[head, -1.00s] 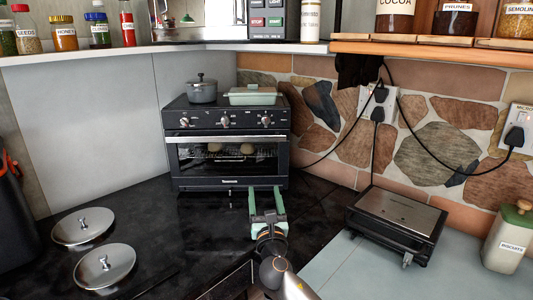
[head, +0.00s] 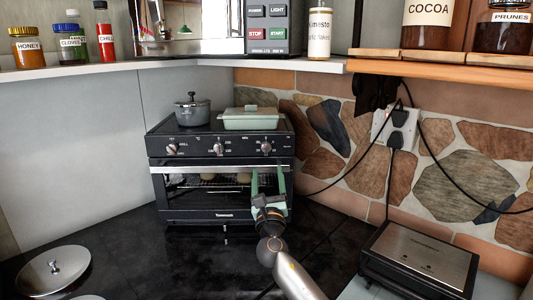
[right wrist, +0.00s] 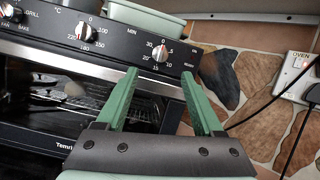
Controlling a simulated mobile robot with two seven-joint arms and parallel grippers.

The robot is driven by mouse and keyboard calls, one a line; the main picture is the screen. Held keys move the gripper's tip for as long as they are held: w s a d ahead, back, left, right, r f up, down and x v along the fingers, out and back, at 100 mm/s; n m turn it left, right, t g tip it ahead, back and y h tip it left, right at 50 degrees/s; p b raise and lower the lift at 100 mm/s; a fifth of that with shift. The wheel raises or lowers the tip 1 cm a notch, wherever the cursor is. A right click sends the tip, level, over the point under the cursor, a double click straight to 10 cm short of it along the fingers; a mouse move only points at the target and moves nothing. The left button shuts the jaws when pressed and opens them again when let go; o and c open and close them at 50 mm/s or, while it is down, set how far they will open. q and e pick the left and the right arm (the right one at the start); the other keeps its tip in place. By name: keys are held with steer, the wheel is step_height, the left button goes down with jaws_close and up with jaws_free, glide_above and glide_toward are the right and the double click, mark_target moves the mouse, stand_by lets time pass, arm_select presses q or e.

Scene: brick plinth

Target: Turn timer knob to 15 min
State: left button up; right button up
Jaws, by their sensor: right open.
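The black toaster oven (head: 190,215) stands on the dark counter against the corner. Its timer knob (head: 266,148) is the rightmost of three on the front panel. In the right wrist view the timer knob (right wrist: 160,53) is silver, with a MIN scale around it and 0 at the top; its exact pointing is too small to tell. My right gripper (head: 268,174) is open and empty in front of the right part of the oven door, below the timer knob. In the right wrist view its green fingertips (right wrist: 160,76) sit apart, below and either side of the knob, not touching it.
A grey pot (head: 192,112) and a green lidded dish (head: 250,118) stand on the oven. The shelf (head: 290,66) runs above. A black grill press (head: 420,255) is at the right, and cables hang from the socket (head: 396,130). A metal lid (head: 54,270) lies at the left.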

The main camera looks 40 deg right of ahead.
mark_target(266, 152)
steer(key=x, duration=0.8)
steer(key=shift+w+d, duration=0.15)
steer(key=shift+w, duration=0.1)
jaws_close()
